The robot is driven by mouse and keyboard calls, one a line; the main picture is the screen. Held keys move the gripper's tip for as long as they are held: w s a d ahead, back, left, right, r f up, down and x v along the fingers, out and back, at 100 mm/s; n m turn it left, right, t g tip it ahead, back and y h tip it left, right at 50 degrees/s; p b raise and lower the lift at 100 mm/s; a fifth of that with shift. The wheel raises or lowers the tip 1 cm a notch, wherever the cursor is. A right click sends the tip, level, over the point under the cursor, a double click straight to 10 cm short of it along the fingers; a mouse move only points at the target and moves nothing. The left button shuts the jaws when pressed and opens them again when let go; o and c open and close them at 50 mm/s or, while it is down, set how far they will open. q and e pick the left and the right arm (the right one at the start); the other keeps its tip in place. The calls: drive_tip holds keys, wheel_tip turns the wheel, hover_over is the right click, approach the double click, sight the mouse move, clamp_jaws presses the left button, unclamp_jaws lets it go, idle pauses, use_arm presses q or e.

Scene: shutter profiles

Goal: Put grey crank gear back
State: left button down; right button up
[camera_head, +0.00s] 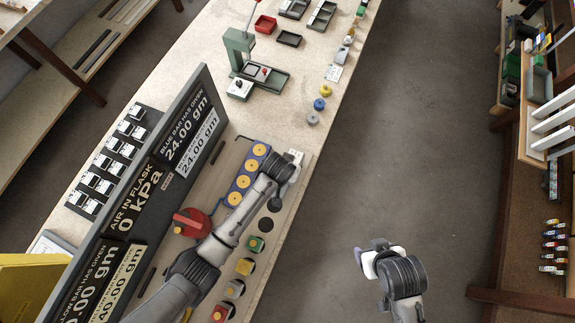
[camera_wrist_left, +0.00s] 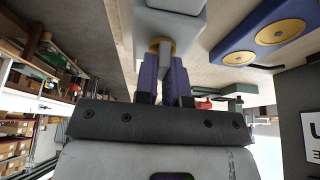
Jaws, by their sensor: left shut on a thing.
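My left gripper (camera_wrist_left: 164,80) is shut on a light grey piece (camera_wrist_left: 170,22) with a brass-coloured part, which looks like the grey crank gear. The jaws hold its narrow part in the left wrist view; the fingers hide some of it. In the head view my left gripper (camera_head: 287,172) is over the bench, at the right end of the blue block with yellow discs, and a pale grey piece (camera_head: 296,157) shows at its tip. Whether the piece touches the bench is unclear. My right gripper (camera_head: 370,260) hangs over the floor, away from the bench; its jaw opening is unclear.
The blue block (camera_head: 240,187) lies left of my left gripper. Dark round holes (camera_head: 266,224) and green (camera_head: 256,244), yellow (camera_head: 244,266) and red (camera_head: 220,313) pieces line the bench. Yellow, blue and grey (camera_head: 313,118) round pieces stand farther along. A display board (camera_head: 150,185) rises at left.

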use_arm(q)
drive_tip(key=shift+f, duration=0.55)
drive_tip(key=shift+f, duration=0.2)
drive_tip(key=c, duration=1.2)
unclamp_jaws()
drive_tip(key=shift+s+r, duration=0.15)
drive_tip(key=shift+r, duration=0.45)
drive_tip(key=p+v, duration=0.1)
drive_tip(key=v, duration=1)
drive_tip(key=shift+s, duration=0.15)
drive_tip(key=shift+m, duration=0.3)
